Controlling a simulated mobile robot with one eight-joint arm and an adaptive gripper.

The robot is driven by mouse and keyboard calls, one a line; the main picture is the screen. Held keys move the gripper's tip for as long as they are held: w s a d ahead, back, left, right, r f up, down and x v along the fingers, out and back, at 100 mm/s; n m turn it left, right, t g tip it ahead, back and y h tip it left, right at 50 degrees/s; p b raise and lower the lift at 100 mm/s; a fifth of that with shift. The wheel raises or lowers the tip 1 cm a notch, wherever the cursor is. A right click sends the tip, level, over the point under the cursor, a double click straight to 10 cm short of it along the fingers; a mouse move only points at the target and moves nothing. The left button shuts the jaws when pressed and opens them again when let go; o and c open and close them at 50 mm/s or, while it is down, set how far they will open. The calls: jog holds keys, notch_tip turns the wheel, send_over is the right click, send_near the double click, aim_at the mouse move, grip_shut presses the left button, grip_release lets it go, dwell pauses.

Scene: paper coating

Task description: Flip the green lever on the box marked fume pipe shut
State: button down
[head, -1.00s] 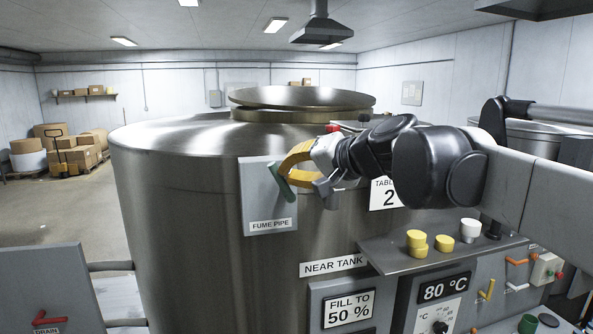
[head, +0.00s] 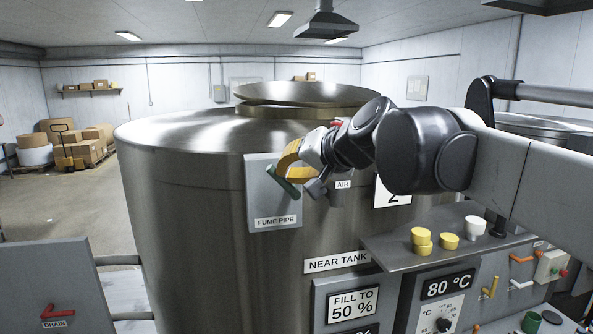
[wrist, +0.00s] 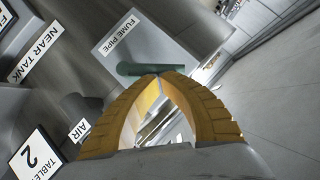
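The grey fume pipe box (head: 258,206) is fixed to the side of the near tank. It also shows in the wrist view (wrist: 128,48). Its green lever (head: 282,181) slants down to the right across the box in the head view. In the wrist view the lever (wrist: 140,69) lies across just beyond my fingertips. My gripper (head: 280,170) has yellow fingers whose tips meet against or very close to the lever, in the wrist view (wrist: 160,73) too. I see nothing held between them. Exact contact is hard to tell.
The large steel tank (head: 190,200) stands right behind the box. An AIR label (head: 343,185) is to the right of my gripper. A shelf (head: 385,250) with yellow and white knobs is below my arm. A drain panel (head: 50,280) with a red lever is at lower left.

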jog(key=shift+s+a+f+n+h, duration=0.1)
jog(key=shift+a+f+n+h, duration=0.1)
jog(key=shift+a+n+h, duration=0.25)
jog(key=shift+s+a+f+n+h, duration=0.15)
jog(key=shift+a+n+h, duration=0.1)
jog(key=shift+n+h, duration=0.25)
dwell(0.4)
jog(key=shift+s+a+f+n+h, duration=0.1)
jog(key=shift+a+f+n+h, duration=0.3)
jog(key=shift+h, duration=0.25)
dwell(2.0)
jog(key=shift+r, duration=0.1)
